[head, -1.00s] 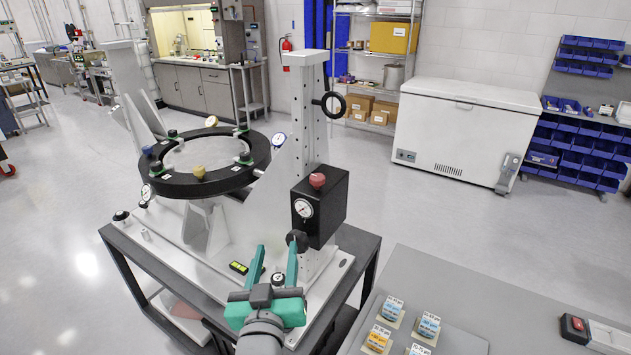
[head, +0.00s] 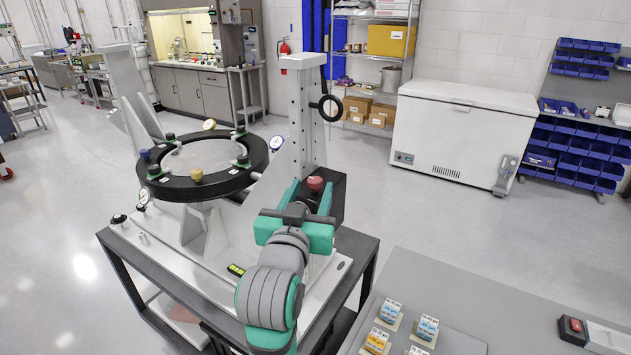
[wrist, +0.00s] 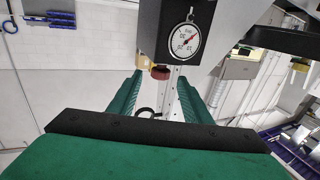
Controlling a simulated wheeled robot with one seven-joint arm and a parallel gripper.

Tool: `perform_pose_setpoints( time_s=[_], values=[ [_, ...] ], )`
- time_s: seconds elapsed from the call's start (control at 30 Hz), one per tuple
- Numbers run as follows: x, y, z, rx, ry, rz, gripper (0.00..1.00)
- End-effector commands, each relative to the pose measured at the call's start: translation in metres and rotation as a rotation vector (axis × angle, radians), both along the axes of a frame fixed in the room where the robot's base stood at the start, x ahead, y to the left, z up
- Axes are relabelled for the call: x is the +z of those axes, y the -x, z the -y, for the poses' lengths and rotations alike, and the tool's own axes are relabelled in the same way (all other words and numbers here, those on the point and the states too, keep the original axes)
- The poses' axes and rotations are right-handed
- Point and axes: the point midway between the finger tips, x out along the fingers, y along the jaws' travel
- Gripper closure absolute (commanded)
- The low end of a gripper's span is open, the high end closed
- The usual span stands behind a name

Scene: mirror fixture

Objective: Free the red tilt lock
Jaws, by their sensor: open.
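In the wrist view the red knob (wrist: 160,73) sticks out from the black box (wrist: 152,30), next to a dial gauge. My gripper (head: 309,192) is at the front of the box at about the knob's height, its teal fingers partly covering the box. In the wrist view my gripper (wrist: 160,82) is open, and the knob appears between its fingertips. I cannot tell whether the fingers reach around it. Nothing is held.
A black ring (head: 190,186) with clamps and gauges stands left of the post. A black handwheel (head: 331,108) sits higher on the post. A grey table (head: 455,300) with small labelled blocks lies at front right. A white chest freezer (head: 462,135) stands behind.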

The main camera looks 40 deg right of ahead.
Motion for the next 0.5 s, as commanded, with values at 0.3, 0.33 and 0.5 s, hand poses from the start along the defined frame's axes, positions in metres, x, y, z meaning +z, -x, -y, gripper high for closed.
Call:
perform_pose_setpoints(
  time_s=[0.3, 0.33, 0.5],
  values=[
    [0.0, -0.026, 0.031, -0.003, 0.001, -0.001, 0.55],
    [0.0, -0.027, 0.032, -0.003, 0.001, -0.001, 0.55],
    [0.0, -0.03, 0.035, -0.002, 0.0, 0.0, 0.55]
  ],
)
